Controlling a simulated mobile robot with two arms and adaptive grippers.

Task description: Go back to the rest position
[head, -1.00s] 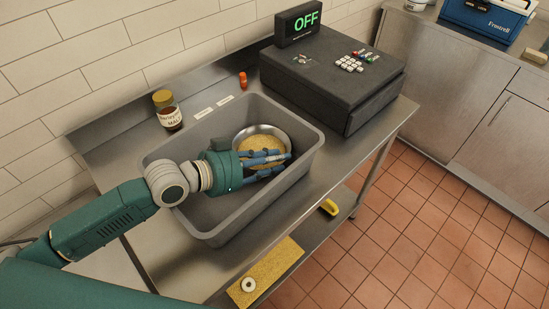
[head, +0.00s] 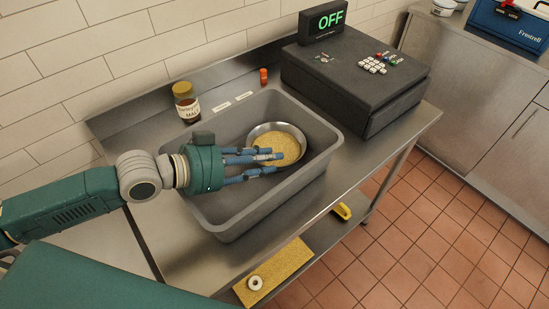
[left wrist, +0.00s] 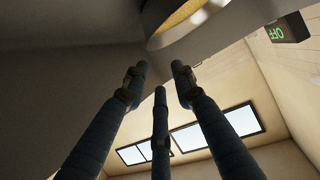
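My left gripper (head: 268,161) is over the grey bin (head: 232,229), at the left side of a metal bowl (head: 297,136) that stands in it. Its blue fingers are spread and point right, with nothing between them. They also show apart and empty in the left wrist view (left wrist: 160,76). The bowl holds yellowish grains (head: 279,147). The fingers partly cover its near left side, and I cannot tell whether they touch it. The bowl's rim also shows at the top of the left wrist view (left wrist: 190,28). My right gripper is not in view.
The bin stands on a steel table (head: 334,190). A jar labelled malt (head: 187,103) and a small orange bottle (head: 263,76) stand behind it. A dark machine with an OFF display (head: 350,75) is at the right. A yellow board (head: 277,272) lies on the lower shelf.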

